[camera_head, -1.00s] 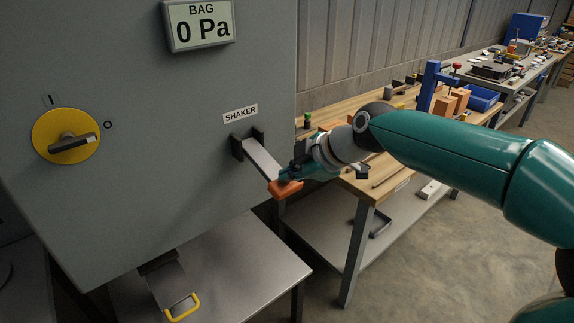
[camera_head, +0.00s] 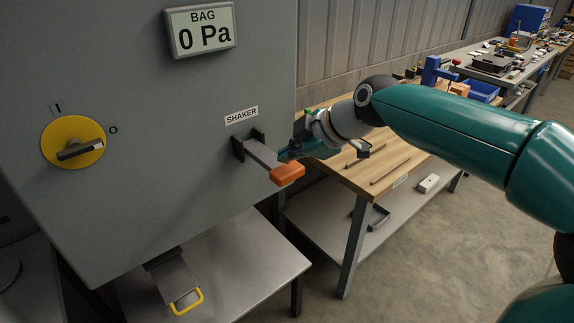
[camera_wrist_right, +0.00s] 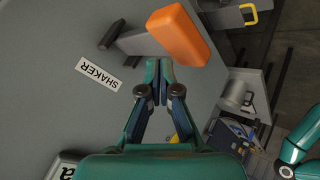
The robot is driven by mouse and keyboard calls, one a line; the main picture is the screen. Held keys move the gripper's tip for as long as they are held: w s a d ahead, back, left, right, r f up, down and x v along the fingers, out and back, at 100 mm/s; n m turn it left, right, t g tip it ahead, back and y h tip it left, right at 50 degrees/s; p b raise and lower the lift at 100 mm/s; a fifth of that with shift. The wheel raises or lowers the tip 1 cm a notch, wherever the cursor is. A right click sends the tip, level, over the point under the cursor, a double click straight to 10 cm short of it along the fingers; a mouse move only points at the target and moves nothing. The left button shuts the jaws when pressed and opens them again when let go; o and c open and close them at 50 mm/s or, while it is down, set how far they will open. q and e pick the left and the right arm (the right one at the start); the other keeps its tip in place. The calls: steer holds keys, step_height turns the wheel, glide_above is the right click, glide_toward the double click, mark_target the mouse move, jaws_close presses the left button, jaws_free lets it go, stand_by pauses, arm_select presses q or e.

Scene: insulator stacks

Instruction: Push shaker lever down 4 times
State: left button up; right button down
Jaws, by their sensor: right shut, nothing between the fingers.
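The shaker lever (camera_head: 264,153) is a flat grey bar with an orange grip (camera_head: 287,174), sticking out from the grey cabinet below the SHAKER label (camera_head: 241,116). It slopes slightly down. My right gripper (camera_head: 286,155) is shut and empty, just above and behind the bar near the orange grip. In the right wrist view the closed fingertips (camera_wrist_right: 159,98) point at the bar (camera_wrist_right: 142,41), with the orange grip (camera_wrist_right: 178,36) just beyond them. I cannot tell whether they touch. My left gripper is not in view.
The cabinet carries a yellow rotary switch (camera_head: 73,144) and a display reading 0 Pa (camera_head: 200,30). A yellow-handled slide (camera_head: 184,300) lies low over a grey table. A wooden workbench (camera_head: 398,163) stands behind my right arm. Open floor lies at right.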

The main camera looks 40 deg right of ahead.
steer(key=shift+r, duration=0.1)
steer(key=shift+r+p, duration=1.8)
steer(key=shift+r, duration=0.65)
step_height(320, 180, up, 4)
steer(key=p, duration=0.6)
steer(key=shift+f, duration=0.2)
steer(key=shift+f, duration=0.1)
step_height(320, 180, down, 7)
steer(key=b, duration=0.5)
steer(key=shift+f+b, duration=0.2)
steer(key=shift+b, duration=0.1)
steer(key=shift+f+b, duration=0.65)
steer(key=shift+b, duration=0.1)
